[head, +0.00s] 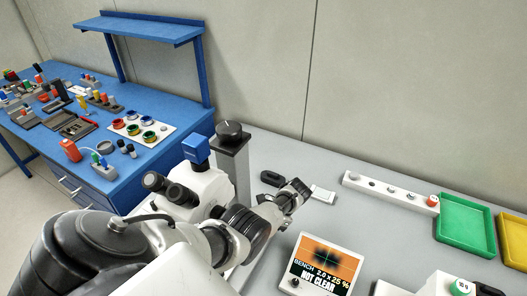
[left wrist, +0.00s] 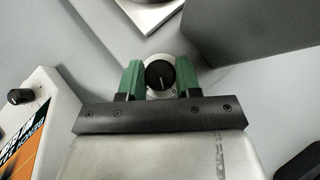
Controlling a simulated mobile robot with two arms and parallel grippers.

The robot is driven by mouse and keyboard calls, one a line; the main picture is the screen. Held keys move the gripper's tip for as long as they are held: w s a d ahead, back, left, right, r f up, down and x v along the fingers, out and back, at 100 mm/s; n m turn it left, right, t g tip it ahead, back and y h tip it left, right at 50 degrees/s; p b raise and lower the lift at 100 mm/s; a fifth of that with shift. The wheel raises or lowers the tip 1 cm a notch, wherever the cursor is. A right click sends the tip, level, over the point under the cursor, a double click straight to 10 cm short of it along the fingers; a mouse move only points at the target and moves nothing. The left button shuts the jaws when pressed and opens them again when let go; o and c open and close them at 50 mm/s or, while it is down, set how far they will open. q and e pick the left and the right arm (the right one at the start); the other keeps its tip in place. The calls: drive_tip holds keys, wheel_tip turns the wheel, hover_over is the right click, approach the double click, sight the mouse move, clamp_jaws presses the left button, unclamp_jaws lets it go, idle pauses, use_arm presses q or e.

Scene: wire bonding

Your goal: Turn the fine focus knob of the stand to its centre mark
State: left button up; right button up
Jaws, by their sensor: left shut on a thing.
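The fine focus knob (left wrist: 159,75) is black with a pale pointer line and sits on a light round dial in the left wrist view. My left gripper (left wrist: 161,80) has its green fingers shut on it, one on each side. I cannot tell whether the pointer meets the centre mark. In the head view the microscope stand has a grey column (head: 233,168) topped by a black knob (head: 232,129). My left arm covers part of it, and the fingers and fine focus knob are hidden there. My right gripper is not in view.
A display (head: 325,262) beside the stand reads "NOT CLEAR" under a blurred orange picture. A white strip with small parts (head: 390,190), a green tray (head: 465,228) and a yellow tray (head: 512,240) lie to the right. A blue bench (head: 165,165) stands at the left.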

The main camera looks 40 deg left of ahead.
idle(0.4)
use_arm(q)
drive_tip(key=o, duration=0.9)
drive_tip(key=shift+s, duration=0.1)
drive_tip(key=shift+b+v, duration=1.2)
drive_tip(key=shift+v, duration=4.15)
